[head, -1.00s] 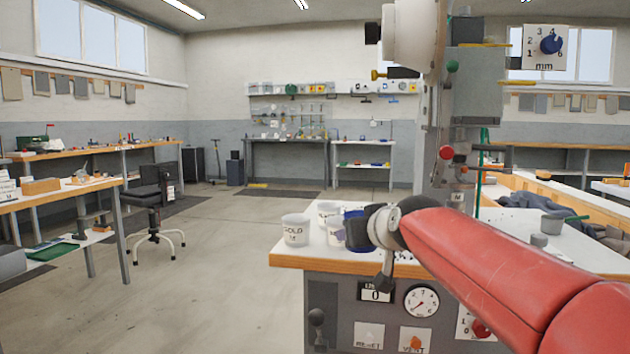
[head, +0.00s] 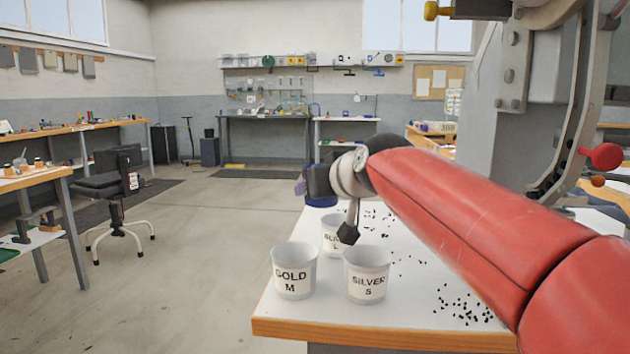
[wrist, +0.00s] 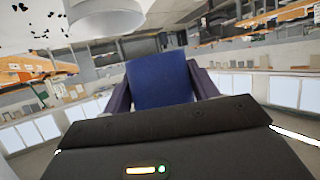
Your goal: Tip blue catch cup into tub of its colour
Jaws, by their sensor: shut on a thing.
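The blue catch cup (wrist: 160,84) fills the space between the two dark fingers of my gripper (wrist: 161,78) in the wrist view. My gripper (head: 308,183) is shut on it. In the head view the gripper points left over the far left part of the white bench top, and the hand hides most of the cup. A blue surface (head: 322,201) shows just below the gripper; I cannot tell whether it is the cup or a separate blue tub. No other blue tub shows clearly.
White cups labelled GOLD M (head: 294,270), SILVER S (head: 367,273) and a partly hidden one (head: 333,236) stand on the bench top (head: 300,322), nearer than my gripper. Dark eyelets lie scattered on it. The grey press (head: 545,110) rises at right.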

